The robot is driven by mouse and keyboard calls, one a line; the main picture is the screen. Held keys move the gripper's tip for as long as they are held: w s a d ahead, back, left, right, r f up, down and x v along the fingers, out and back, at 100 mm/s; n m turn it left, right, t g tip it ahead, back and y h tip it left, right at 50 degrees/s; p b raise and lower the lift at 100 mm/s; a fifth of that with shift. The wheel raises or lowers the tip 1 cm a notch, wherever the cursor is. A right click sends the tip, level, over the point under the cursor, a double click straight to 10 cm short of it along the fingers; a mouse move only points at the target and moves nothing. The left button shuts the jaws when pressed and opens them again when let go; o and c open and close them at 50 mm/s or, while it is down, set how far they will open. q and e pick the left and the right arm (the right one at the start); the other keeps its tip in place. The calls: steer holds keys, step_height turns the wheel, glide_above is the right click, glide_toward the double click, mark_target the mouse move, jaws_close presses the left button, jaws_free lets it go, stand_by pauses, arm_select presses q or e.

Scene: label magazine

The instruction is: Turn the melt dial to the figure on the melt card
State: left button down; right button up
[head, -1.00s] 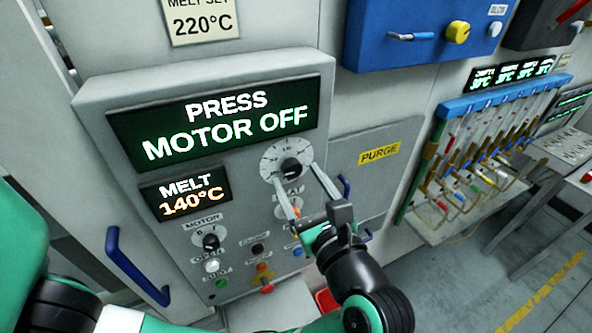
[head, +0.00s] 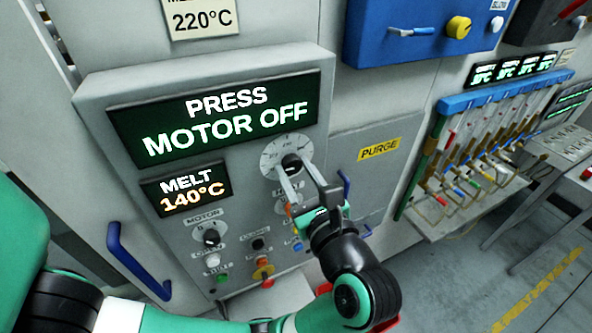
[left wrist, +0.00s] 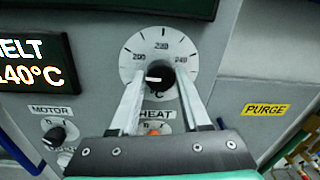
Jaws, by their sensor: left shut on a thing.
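The melt dial (head: 292,162) is a black knob on a round white scale at the right of the press panel. In the left wrist view the knob (left wrist: 160,76) sits on its scale, with a white mark on its left side and figures around it, 200 at left and 240 at right. My left gripper (head: 291,171) is shut on the knob, one finger on each side. The melt card (head: 202,20) above the panel reads 220°C; its top is cut off. The melt display (head: 185,190) reads 140°C. My right gripper is not in view.
Below the dial are a motor switch (head: 212,238) and several coloured buttons. The screen (head: 215,118) above reads PRESS MOTOR OFF. A blue handle (head: 135,262) sticks out at left. A PURGE label (head: 379,149) and a rack of hoses (head: 480,150) are at right.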

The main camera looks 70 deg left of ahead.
arm_select(q)
steer(key=shift+m, duration=0.3)
steer(key=m+p, duration=0.2)
steer(key=m, duration=0.2)
steer(key=shift+r, duration=0.2)
steer(key=m+p, duration=0.2)
steer(key=m, duration=0.1)
steer(key=shift+r+m+p, duration=0.1)
steer(key=shift+m+p, duration=0.2)
steer(key=shift+p, duration=0.05)
steer(key=m+p, duration=0.3)
steer(key=m, duration=0.1)
steer(key=shift+g+h, duration=0.3)
steer(key=m+p, duration=0.2)
steer(key=shift+m+p, duration=0.3)
steer(key=shift+m, duration=0.1)
steer(key=shift+m+p, duration=0.3)
steer(key=shift+m, duration=0.2)
steer(key=shift+f, duration=0.2)
steer(key=shift+c, duration=1.8)
jaws_free()
